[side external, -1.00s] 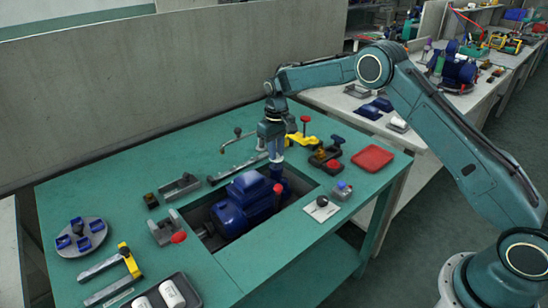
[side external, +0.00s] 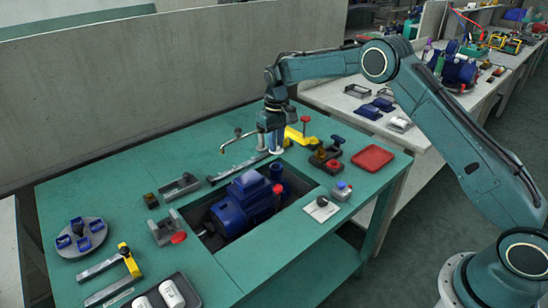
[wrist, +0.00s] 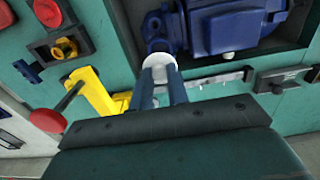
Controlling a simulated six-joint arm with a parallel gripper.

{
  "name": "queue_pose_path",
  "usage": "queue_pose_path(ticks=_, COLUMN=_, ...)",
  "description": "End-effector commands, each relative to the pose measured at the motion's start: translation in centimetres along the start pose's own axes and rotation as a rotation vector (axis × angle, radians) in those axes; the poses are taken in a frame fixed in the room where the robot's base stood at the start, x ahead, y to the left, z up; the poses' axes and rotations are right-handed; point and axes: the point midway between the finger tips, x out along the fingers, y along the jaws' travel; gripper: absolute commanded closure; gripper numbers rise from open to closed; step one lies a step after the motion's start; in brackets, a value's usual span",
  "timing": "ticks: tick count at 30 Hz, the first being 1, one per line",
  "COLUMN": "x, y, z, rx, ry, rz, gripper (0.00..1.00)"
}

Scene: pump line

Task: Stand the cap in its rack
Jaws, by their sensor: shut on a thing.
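My gripper (wrist: 160,85) is shut on a white round cap (wrist: 157,62), which sits between the fingertips in the wrist view. In the side external view my gripper (side external: 273,143) points down over the bench, just behind the blue pump's upright port. The fingers and the angle hide most of the cap there. A long, narrow grey rail (side external: 229,172), which may be the rack, lies on the bench behind the pump. It also shows in the wrist view (wrist: 215,81), to the right of the cap. I cannot tell the exact gap between cap and bench.
The blue pump (side external: 241,204) sits in a recess in the green bench. A yellow clamp (side external: 299,138) with a red knob stands close right of my gripper. A bent tap-like lever (side external: 238,137) stands to its left. A red tray (side external: 373,157) lies further right.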

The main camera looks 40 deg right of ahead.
Motion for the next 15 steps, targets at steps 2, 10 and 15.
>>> queue_pose_path(ticks=2, x=-1.6, y=0.0, z=-0.1, rx=0.0, ry=0.005, rz=0.0, gripper=1.0)
queue_pose_path(ticks=10, x=-9.3, y=0.0, z=-0.1, rx=0.0, ry=0.007, rz=0.0, gripper=1.0)
queue_pose_path(ticks=15, x=-13.5, y=0.0, z=-0.1, rx=0.0, ry=0.004, rz=0.0, gripper=1.0)
